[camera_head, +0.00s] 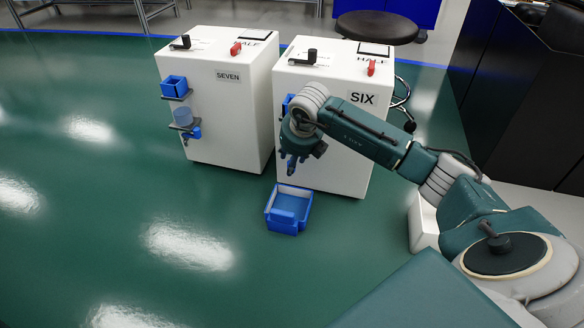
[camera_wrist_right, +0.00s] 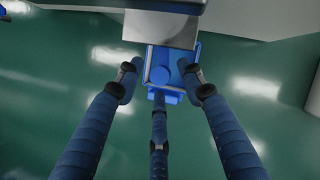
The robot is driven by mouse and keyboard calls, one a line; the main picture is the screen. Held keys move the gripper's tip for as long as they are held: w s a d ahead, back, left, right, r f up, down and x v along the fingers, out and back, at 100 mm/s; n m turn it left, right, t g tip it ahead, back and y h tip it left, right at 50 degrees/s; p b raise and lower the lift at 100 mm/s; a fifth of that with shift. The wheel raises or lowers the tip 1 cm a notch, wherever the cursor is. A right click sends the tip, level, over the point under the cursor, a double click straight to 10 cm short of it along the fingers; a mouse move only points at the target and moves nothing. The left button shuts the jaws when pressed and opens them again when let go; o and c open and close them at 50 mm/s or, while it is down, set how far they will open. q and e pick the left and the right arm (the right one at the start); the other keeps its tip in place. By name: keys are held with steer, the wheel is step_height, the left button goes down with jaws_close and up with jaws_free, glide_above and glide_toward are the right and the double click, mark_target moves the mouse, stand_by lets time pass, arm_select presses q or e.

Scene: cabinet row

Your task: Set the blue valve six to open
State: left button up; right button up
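The white cabinet six (camera_head: 345,150) stands on the green floor with a "SIX" label (camera_head: 362,98) on its front. My right gripper (camera_head: 291,168) is in front of its left part, pointing down. In the right wrist view my right gripper's three fingers (camera_wrist_right: 158,84) are spread and hold nothing. Blue valve six cannot be told apart behind my wrist and fingers. A blue open box (camera_head: 289,207) lies on the floor below the gripper. Blue parts also show beyond the fingertips in the right wrist view (camera_wrist_right: 161,76), partly under a grey shelf (camera_wrist_right: 160,29). My left gripper is out of view.
White cabinet seven (camera_head: 228,120) stands to the left, with a blue box (camera_head: 174,86), a clear cup (camera_head: 183,117) and a blue valve (camera_head: 191,132). Cabinet six has a black knob (camera_head: 311,55) and red lever (camera_head: 371,68) on top.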

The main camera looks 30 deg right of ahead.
steer(key=shift+w+f, duration=0.2)
steer(key=shift+f, duration=0.25)
